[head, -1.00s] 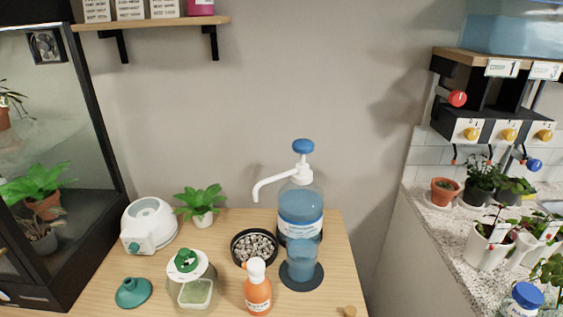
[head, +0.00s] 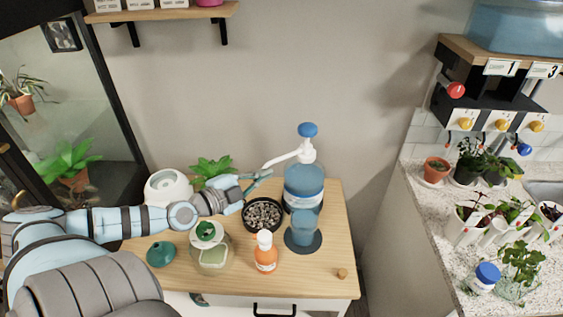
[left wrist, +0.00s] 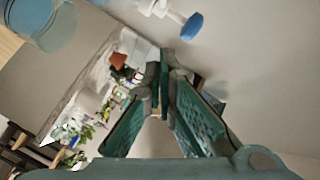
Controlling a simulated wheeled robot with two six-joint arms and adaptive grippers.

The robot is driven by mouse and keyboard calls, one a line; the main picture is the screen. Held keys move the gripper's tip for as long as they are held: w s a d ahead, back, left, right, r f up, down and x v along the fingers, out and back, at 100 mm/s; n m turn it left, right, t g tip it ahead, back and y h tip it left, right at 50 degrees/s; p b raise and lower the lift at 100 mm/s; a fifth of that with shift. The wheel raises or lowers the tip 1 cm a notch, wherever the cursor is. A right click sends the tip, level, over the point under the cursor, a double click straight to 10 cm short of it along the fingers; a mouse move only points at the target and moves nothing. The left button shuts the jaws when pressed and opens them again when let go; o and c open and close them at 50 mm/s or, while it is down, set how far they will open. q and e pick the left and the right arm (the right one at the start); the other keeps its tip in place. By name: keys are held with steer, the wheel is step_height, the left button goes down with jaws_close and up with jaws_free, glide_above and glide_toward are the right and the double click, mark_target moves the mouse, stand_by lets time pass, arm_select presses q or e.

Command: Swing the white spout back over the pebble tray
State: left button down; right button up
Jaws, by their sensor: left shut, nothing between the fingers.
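The white spout (head: 286,158) comes off a pump with a blue top (head: 308,130) on a clear bottle of blue liquid (head: 305,181). It points left, its tip higher in the picture than the black pebble tray (head: 258,231); I cannot tell if the tip is directly above the tray. My left gripper (head: 262,180) is shut and empty, close to the spout tip; contact is unclear. In the left wrist view, its fingers (left wrist: 166,62) meet at the tips, and the spout (left wrist: 160,8) and blue top (left wrist: 192,26) show beyond them. My right gripper is not in view.
A blue cup (head: 303,228) stands on a dark disc in front of the bottle. An orange bottle (head: 265,253), a lidded jar (head: 209,247) and a green funnel-like piece (head: 160,254) stand near my forearm. A plant (head: 211,168) is behind it. The table's right front is mostly clear.

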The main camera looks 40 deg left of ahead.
arm_select(q)
steer(key=w+a+f+b, duration=0.2)
steer(key=w+f+b, duration=0.1)
steer(key=w, duration=0.7)
steer(key=shift+f, duration=0.2)
steer(key=shift+d, duration=0.1)
